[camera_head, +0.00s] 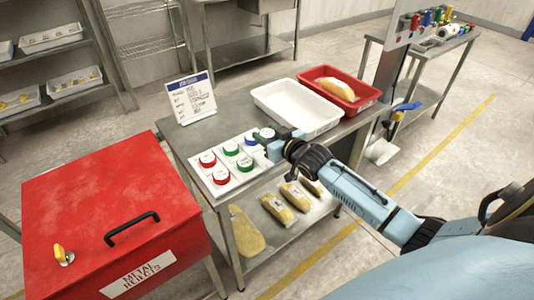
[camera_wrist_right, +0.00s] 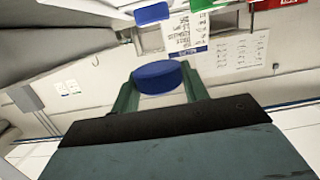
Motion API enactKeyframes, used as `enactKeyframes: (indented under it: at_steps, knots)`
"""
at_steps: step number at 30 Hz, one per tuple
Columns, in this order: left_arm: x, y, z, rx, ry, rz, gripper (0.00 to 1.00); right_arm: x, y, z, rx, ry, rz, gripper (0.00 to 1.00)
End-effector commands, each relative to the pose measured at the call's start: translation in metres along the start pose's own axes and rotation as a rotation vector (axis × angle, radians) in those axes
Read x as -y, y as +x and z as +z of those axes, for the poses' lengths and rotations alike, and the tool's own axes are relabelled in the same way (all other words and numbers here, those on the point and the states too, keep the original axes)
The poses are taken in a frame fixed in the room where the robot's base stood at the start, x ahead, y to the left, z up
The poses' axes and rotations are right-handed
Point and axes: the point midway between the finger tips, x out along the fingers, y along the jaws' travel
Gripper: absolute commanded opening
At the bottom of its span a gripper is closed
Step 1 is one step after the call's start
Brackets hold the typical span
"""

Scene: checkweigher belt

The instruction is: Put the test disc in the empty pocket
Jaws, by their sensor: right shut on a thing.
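A white tray (camera_head: 233,183) on the steel table holds red, green and blue discs in rows: red discs (camera_head: 207,160) at its left, green discs (camera_head: 231,148) in the middle, and a blue disc (camera_head: 250,140) at the back right. My right gripper (camera_head: 270,138) is above the tray's right end, shut on a blue test disc (camera_wrist_right: 158,77). That disc also shows at the gripper tip in the head view (camera_head: 266,133). The gripper partly covers the tray's right end, so the empty pocket cannot be made out clearly. My left gripper is out of view.
A white bin (camera_head: 296,112) and a red bin (camera_head: 333,97) with a yellow pack stand behind the gripper. A sign (camera_head: 190,98) stands at the table's back left. A red reject box (camera_head: 110,205) is at left. Packs lie on the lower shelf.

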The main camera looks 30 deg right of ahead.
Motion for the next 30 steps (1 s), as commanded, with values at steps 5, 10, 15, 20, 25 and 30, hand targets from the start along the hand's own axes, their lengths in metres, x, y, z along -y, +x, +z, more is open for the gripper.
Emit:
enactKeyframes:
  at_steps: [5,10,15,20,25,30]
  knots:
    - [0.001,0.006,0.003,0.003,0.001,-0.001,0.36,0.001,0.005,0.024,0.000,0.000,-0.001,0.22]
    - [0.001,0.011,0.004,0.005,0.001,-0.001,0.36,0.001,0.009,0.045,0.001,0.000,0.000,0.22]
    - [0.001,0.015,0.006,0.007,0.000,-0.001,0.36,0.001,0.012,0.061,0.000,0.000,-0.001,0.22]
    - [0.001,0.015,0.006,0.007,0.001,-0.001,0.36,0.001,0.012,0.061,-0.001,-0.001,-0.001,0.22]
    - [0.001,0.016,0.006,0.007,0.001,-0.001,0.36,0.001,0.013,0.064,-0.001,-0.001,-0.001,0.22]
    - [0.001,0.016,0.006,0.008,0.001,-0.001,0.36,0.001,0.013,0.064,0.000,-0.001,-0.001,0.60]
